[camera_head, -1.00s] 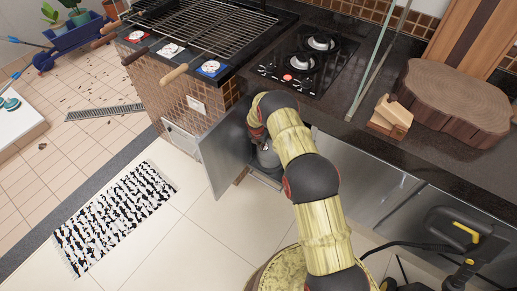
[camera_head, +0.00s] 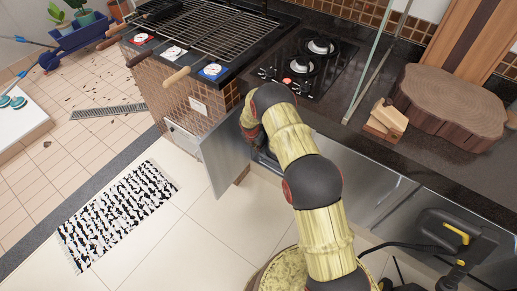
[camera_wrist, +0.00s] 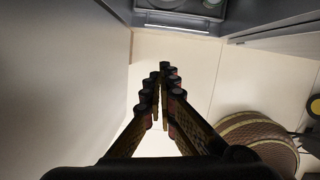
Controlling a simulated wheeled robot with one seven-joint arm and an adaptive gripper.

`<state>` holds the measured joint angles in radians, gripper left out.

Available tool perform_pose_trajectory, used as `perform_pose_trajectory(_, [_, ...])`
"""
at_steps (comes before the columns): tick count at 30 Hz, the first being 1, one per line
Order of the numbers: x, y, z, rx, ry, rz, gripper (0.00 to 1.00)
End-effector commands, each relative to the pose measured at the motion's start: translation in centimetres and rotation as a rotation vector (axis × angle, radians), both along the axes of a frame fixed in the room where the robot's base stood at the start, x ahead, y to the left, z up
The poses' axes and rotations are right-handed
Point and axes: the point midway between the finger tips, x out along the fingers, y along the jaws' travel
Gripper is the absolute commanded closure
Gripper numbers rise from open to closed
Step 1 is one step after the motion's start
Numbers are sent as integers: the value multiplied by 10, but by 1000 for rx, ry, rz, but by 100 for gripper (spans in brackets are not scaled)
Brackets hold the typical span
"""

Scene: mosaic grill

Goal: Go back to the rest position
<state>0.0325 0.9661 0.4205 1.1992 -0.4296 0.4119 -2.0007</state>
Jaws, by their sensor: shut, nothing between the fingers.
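My gripper (camera_wrist: 166,75) shows in the wrist view, its dark fingers drawn together at the tips with nothing between them. It points over the pale floor tiles in front of an open cabinet. In the head view my arm reaches to the open cabinet door (camera_head: 224,155) below the counter, and the gripper itself is hidden behind the arm and door. The door also fills the left of the wrist view (camera_wrist: 60,75). The cabinet opening is at the top of the wrist view, with a metallic thing (camera_wrist: 180,5) partly visible inside.
The counter (camera_head: 340,135) with a gas stove (camera_head: 305,65) runs above the cabinet. A grill (camera_head: 205,38) with wooden handles stands left of it. A wood slab (camera_head: 450,105) and small wooden blocks (camera_head: 388,117) lie right. A patterned rug (camera_head: 115,212) lies on open floor at left.

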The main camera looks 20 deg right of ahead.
Motion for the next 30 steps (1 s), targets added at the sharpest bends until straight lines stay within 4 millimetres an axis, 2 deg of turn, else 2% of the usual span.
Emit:
perform_pose_trajectory(1, [0, 2, 13, 0, -3, 0, 100])
perform_pose_trajectory(7, [-5, 6, 33, 1, -1, 1, 100])
perform_pose_trajectory(18, [-6, 7, 37, 3, -3, -16, 100])
perform_pose_trajectory(23, [-11, 5, 36, 25, -16, -187, 100])
perform_pose_trajectory(26, [-33, 4, 29, 43, 4, -384, 100])
perform_pose_trajectory(30, [-84, 5, 20, 45, 62, -672, 100])
